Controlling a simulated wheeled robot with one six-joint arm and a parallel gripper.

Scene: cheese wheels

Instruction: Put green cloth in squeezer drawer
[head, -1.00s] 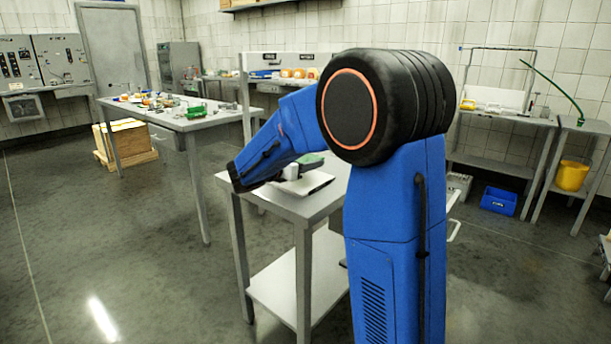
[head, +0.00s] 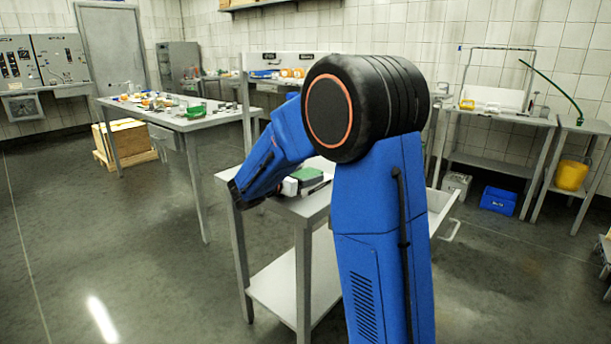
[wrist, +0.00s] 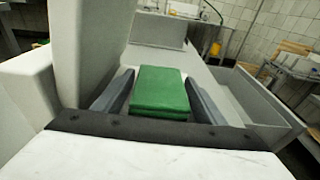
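The folded green cloth (wrist: 162,88) lies between the two dark fingers of my gripper (wrist: 161,90) in the wrist view. In the head view the cloth (head: 307,175) shows over the grey table, beside my blue arm; the fingers are hidden there. An open grey drawer (wrist: 274,112) is right of my gripper in the wrist view. Its open end also shows right of my arm in the head view (head: 444,208). The part of its inside that shows looks empty.
The grey table (head: 312,209) has a lower white shelf (head: 283,280). A cluttered table (head: 180,123) stands behind left. A blue crate (head: 498,200) and a yellow bucket (head: 572,175) are at the right. The floor on the left is open.

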